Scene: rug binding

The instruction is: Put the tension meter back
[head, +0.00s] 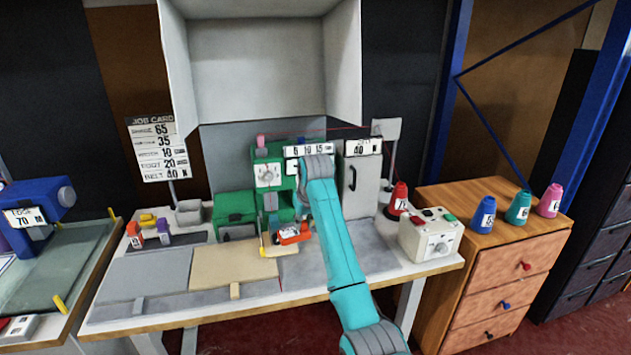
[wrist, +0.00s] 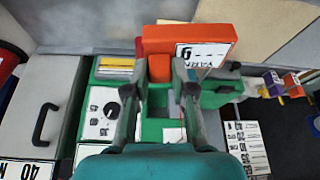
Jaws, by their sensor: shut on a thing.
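The orange-red handheld device, seemingly the tension meter (wrist: 205,43), has a white label reading roughly "YARN" in the wrist view. My gripper (wrist: 161,72) is shut on its orange narrow end, with one finger on each side. In the head view the meter (head: 293,236) is in front of the green machine (head: 267,174), over the worktop. My teal arm reaches in from the front right and partly hides the machine. I cannot tell whether the meter touches anything below it.
A dark tray (head: 190,239) with orange and purple pieces lies at the left. A white control box (head: 431,236) and a red cone (head: 398,200) stand at the right. Several coloured cones stand on the wooden drawer unit (head: 458,203). The front left worktop (head: 140,275) is clear.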

